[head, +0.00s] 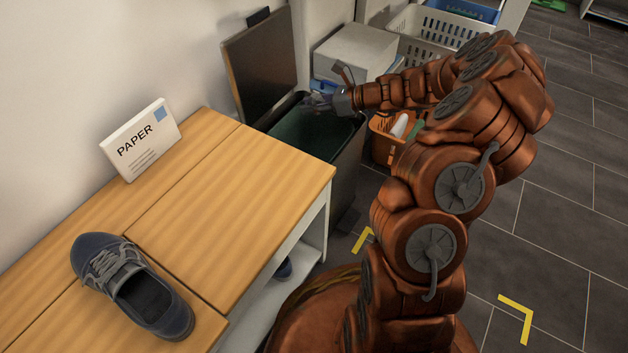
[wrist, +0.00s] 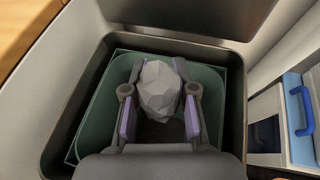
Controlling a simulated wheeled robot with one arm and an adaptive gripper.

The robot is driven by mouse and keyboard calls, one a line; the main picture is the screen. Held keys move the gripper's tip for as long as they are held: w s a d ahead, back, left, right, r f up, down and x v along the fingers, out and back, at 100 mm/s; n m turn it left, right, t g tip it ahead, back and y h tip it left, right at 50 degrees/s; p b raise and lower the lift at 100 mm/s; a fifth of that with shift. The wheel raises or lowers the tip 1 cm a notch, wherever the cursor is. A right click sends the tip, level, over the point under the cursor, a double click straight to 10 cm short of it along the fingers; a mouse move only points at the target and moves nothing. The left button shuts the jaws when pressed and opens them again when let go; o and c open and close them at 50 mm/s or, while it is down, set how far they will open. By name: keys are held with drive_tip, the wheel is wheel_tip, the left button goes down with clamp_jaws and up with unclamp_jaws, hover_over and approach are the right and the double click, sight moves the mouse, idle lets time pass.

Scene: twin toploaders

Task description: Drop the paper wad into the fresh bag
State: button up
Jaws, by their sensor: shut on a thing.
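The paper wad (wrist: 159,89) is a pale grey, faceted lump. In the wrist view it sits between the two fingers of my gripper (wrist: 160,106), which is shut on it. The gripper also shows in the head view (head: 320,101), over the open bin (head: 345,150); the wad cannot be made out clearly there. The fresh bag (head: 300,133) is a dark green liner inside the bin. In the wrist view the bag (wrist: 91,108) surrounds the wad and fingers on the picture, with its dark inside below them. How far the wad is above the bag's bottom is unclear.
The bin's lid (head: 262,68) stands raised at the wall. A wooden bench (head: 235,185) with a PAPER sign (head: 140,140) and a shoe (head: 130,285) is to the left. An orange basket (head: 385,148), a white box (head: 355,52) and a white crate (head: 440,30) stand around the bin.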

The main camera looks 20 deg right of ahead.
wheel_tip(320, 180, down, 4)
drive_tip(key=b, duration=0.3)
drive_tip(key=shift+b, duration=0.4)
drive_tip(key=shift+r, duration=0.1)
drive_tip(key=o, duration=0.8)
drive_tip(key=shift+o, duration=0.2)
drive_tip(key=shift+d, duration=0.15)
drive_tip(key=v, duration=1.2)
